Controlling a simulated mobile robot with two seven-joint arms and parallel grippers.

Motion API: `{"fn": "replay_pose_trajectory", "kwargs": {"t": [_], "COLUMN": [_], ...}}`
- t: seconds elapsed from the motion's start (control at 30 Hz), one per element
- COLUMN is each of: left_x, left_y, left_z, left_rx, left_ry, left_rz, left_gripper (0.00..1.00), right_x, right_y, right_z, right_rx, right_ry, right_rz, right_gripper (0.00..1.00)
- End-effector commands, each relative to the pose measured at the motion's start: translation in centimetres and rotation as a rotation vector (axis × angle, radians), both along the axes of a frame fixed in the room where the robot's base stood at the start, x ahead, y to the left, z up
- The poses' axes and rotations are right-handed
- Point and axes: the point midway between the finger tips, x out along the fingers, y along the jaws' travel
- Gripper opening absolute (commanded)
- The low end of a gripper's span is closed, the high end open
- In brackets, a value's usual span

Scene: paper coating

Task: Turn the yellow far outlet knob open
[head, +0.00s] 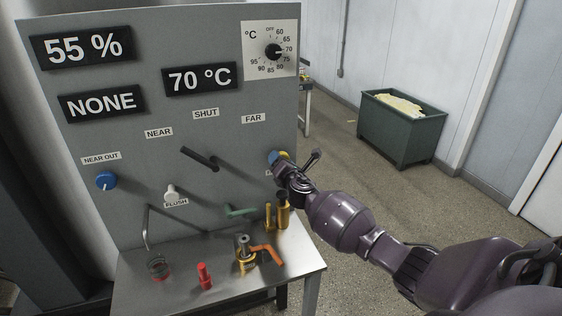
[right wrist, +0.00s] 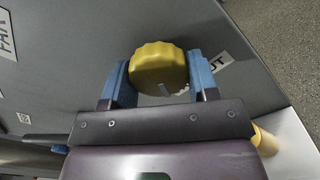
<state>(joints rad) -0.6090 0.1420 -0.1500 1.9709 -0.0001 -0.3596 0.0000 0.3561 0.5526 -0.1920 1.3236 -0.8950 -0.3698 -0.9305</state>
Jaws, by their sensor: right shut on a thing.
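The yellow far outlet knob (right wrist: 158,66) sits on the grey panel (head: 230,130). In the right wrist view it is between the two blue fingers of my right gripper (right wrist: 160,80), which is shut on it. In the head view my right gripper (head: 279,159) reaches the panel's right side, and only a little yellow of the knob shows beside the fingers. My left gripper is not in view.
A blue knob (head: 107,180) labelled NEAR OUT is at the panel's left. A black lever (head: 199,158), a white flush handle (head: 171,191) and a green handle (head: 239,211) stick out. Brass and orange fittings (head: 262,252) and a red piece (head: 204,276) stand on the bench below.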

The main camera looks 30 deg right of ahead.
Motion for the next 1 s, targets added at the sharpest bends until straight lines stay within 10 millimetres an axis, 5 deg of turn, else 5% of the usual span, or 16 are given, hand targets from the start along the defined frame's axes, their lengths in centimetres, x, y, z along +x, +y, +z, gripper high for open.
{"fn": "replay_pose_trajectory", "kwargs": {"t": [0.5, 0.53, 0.67, 1.0], "left_x": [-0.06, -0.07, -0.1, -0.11], "left_y": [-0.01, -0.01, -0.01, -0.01], "left_z": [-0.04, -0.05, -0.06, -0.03], "left_rx": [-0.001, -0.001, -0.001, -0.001], "left_ry": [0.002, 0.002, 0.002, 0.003], "left_rz": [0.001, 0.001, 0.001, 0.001], "left_gripper": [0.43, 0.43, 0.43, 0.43], "right_x": [-0.02, -0.02, -0.01, -0.2], "right_y": [-0.01, 0.0, -0.01, 0.02], "right_z": [-0.08, -0.07, -0.06, -0.03], "right_rx": [-0.019, -0.019, -0.018, -0.017], "right_ry": [0.005, 0.005, 0.005, 0.004], "right_rz": [0.001, 0.001, 0.001, 0.0], "right_gripper": [0.31, 0.59, 0.79, 0.8]}}
